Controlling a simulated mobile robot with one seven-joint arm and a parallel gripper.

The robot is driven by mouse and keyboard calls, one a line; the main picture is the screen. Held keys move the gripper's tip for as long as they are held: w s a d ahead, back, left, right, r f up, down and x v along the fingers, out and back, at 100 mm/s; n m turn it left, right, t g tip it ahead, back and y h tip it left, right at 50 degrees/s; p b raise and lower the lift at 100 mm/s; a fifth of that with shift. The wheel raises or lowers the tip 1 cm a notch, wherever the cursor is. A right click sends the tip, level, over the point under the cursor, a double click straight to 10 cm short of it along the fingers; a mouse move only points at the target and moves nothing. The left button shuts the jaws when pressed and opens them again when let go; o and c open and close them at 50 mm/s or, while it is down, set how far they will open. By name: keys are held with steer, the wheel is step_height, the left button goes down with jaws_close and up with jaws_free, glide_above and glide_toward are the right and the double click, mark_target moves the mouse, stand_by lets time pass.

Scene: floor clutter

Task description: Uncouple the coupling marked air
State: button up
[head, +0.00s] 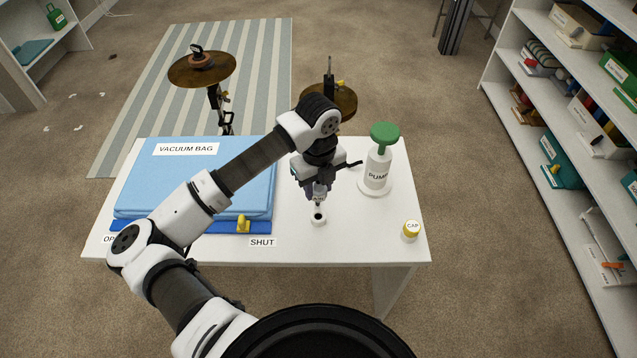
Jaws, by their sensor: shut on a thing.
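No coupling with a readable "air" mark shows in the head view. My gripper (319,196) points down over the right half of the white table. It is shut on a small white fitting (318,219) with a dark round opening, low at the tabletop. The fingers and wrist hide part of the hold, and I cannot tell whether the fitting is fixed to the table.
A blue vacuum bag (150,188) lies on the table's left, partly behind my arm. A yellow tap (243,223) sits at its front edge beside a "SHUT" label (262,243). Cymbal-like discs (201,68) stand behind. A loaded shelf (555,130) is at right.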

mark_target(318, 182)
steer(key=shift+f+b, duration=0.15)
steer(key=shift+b, duration=0.4)
step_height(318, 182, down, 6)
steer(key=b, duration=0.5)
steer(key=shift+r+b, duration=0.2)
steer(key=shift+b, duration=0.1)
steer(key=shift+b, duration=1.05)
stand_by(1.5)
steer(key=shift+f+b, duration=1.55)
steer(key=shift+b, duration=0.3)
steer(key=o, duration=1.1)
steer(key=shift+o, duration=0.2)
step_height(318, 182, up, 14)
steer(key=shift+f+b, duration=0.1)
steer(key=shift+b, duration=0.6)
